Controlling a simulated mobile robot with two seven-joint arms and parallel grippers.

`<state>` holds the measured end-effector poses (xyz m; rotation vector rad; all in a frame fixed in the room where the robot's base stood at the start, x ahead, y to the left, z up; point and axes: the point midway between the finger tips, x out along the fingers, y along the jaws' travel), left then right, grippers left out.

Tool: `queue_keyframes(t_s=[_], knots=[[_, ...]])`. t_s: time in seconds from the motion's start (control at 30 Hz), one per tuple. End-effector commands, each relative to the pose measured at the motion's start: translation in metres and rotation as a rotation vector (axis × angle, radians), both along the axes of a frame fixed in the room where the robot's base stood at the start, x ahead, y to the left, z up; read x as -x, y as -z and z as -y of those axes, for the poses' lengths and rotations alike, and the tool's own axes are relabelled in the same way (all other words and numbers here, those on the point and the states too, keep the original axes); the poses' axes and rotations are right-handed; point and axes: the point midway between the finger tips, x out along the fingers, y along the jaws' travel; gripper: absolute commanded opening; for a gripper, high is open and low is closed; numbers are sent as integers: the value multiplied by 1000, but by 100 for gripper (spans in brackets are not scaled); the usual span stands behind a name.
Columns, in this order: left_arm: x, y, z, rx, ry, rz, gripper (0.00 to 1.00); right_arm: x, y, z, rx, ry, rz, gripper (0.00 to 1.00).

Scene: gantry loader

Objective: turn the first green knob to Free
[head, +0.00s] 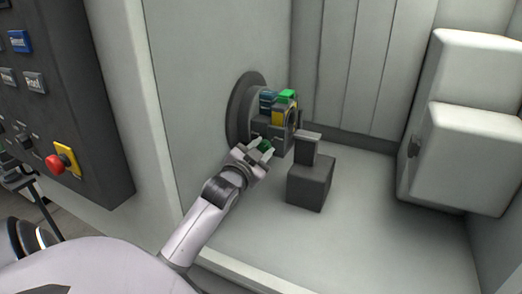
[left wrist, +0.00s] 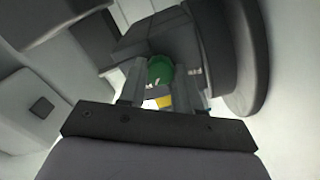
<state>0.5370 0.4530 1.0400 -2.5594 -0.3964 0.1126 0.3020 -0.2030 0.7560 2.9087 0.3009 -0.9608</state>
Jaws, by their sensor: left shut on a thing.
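The green knob (head: 265,145) sits low on the near side of the chuck-like fixture (head: 258,128) on the machine's left inner wall. My left gripper (head: 262,151) reaches in from below left and is shut on this knob. In the left wrist view the green knob (left wrist: 160,71) shows between the two fingers of my left gripper (left wrist: 160,85). The fingers partly cover it, and I cannot read its Free marking. My right gripper is not in view.
A dark block with an upright post (head: 310,185) stands on the floor right of the fixture. A white box-shaped unit (head: 465,150) is at the right. A control panel with a red stop button (head: 56,164) is at the left. The floor between block and white unit is clear.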

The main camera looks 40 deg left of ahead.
Motion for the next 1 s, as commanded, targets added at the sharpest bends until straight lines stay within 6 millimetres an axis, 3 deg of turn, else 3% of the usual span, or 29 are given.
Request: queue_keyframes(t_s=[0.27, 1.0], knots=[[0, 1, 0, 156, -1, 48, 3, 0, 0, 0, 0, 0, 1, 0], [0, 1, 0, 820, -1, 258, 3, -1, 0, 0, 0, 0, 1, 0]])
